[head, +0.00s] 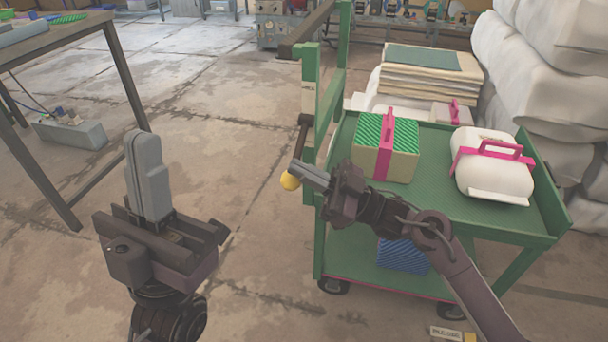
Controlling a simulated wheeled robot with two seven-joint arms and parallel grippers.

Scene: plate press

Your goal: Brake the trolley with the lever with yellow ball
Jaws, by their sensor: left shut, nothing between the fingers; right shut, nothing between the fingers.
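The green trolley (450,204) stands right of centre, with packages on its top deck. The lever's yellow ball (290,180) shows at the trolley's left side, near its upright post. A dark bar (303,135) runs down beside that post above the ball; I cannot tell whether it belongs to the lever. My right gripper (297,172) is shut and empty, its fingertips right at the ball and partly covering it. I cannot tell whether they touch. My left gripper (145,138) is shut and empty, pointing up over the floor at the left, well apart from the trolley.
A green-patterned box (405,160) and a white bundle (500,180), both with pink straps, sit on the trolley. A blue item (403,256) lies on its lower shelf. White sacks (550,75) are stacked behind right. A table (50,38) stands left. Floor between is clear.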

